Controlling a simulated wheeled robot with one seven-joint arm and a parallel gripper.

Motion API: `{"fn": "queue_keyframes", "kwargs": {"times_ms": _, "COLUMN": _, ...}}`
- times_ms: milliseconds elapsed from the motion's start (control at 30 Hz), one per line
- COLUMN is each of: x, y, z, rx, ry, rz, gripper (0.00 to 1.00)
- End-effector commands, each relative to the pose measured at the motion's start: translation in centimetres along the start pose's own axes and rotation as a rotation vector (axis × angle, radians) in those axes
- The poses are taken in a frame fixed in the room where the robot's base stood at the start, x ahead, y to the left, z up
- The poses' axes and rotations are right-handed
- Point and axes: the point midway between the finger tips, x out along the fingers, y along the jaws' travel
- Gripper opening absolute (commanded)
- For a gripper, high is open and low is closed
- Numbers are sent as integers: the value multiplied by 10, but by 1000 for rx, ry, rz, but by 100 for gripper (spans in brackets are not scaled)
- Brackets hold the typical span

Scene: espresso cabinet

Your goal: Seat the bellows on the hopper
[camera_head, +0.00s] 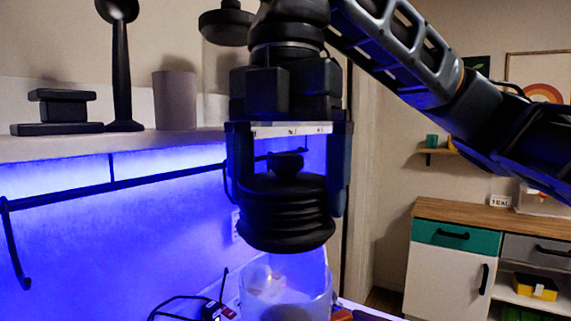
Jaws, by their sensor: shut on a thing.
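The bellows (286,222) is a black, ribbed, round piece with a small knob on top. My gripper (288,185) points down and is shut on the bellows, with one finger on each side of it. The hopper (285,293) looks like a clear, round, open container below at the bottom of the picture. The bellows hangs upright just above the hopper's rim, seemingly apart from it, though the dark bellows makes the exact gap hard to judge. The hopper's lower part is cut off by the picture's edge.
A shelf (150,143) on the left bears a grey cup (175,100), a black spoon-like tool (121,70) and a black block-shaped piece (60,112). A dark rail with a hook (14,250) runs below it. A cable lies left of the hopper. A cabinet (445,265) stands at right.

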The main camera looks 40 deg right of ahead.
Motion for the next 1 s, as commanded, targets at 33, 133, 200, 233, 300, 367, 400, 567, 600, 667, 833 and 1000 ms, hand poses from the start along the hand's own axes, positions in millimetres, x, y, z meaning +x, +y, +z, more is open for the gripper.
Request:
{"fn": "queue_keyframes", "kwargs": {"times_ms": 33, "x": 5, "y": 0, "z": 0, "rx": -1, "ry": 0, "rz": 0, "gripper": 62}}
{"fn": "queue_keyframes", "kwargs": {"times_ms": 133, "x": 12, "y": 0, "z": 0, "rx": 0, "ry": 0, "rz": 0, "gripper": 62}}
{"fn": "queue_keyframes", "kwargs": {"times_ms": 200, "x": 17, "y": 0, "z": 0, "rx": -1, "ry": 0, "rz": 0, "gripper": 62}}
{"fn": "queue_keyframes", "kwargs": {"times_ms": 233, "x": 19, "y": 0, "z": 0, "rx": -1, "ry": 0, "rz": 0, "gripper": 62}}
{"fn": "queue_keyframes", "kwargs": {"times_ms": 300, "x": 24, "y": 0, "z": 0, "rx": -1, "ry": 0, "rz": 0, "gripper": 62}}
{"fn": "queue_keyframes", "kwargs": {"times_ms": 367, "x": 27, "y": 0, "z": 0, "rx": 0, "ry": 0, "rz": 0, "gripper": 62}}
{"fn": "queue_keyframes", "kwargs": {"times_ms": 400, "x": 30, "y": 0, "z": 0, "rx": 0, "ry": 0, "rz": 0, "gripper": 62}}
{"fn": "queue_keyframes", "kwargs": {"times_ms": 567, "x": 35, "y": 0, "z": 0, "rx": 0, "ry": -1, "rz": 0, "gripper": 62}}
{"fn": "queue_keyframes", "kwargs": {"times_ms": 600, "x": 36, "y": 0, "z": 0, "rx": 0, "ry": -1, "rz": 0, "gripper": 62}}
{"fn": "queue_keyframes", "kwargs": {"times_ms": 667, "x": 37, "y": 0, "z": 0, "rx": 0, "ry": -1, "rz": 0, "gripper": 62}}
{"fn": "queue_keyframes", "kwargs": {"times_ms": 833, "x": 38, "y": 0, "z": 0, "rx": 0, "ry": -1, "rz": 0, "gripper": 62}}
{"fn": "queue_keyframes", "kwargs": {"times_ms": 1000, "x": 38, "y": 0, "z": 0, "rx": 0, "ry": -1, "rz": 0, "gripper": 62}}
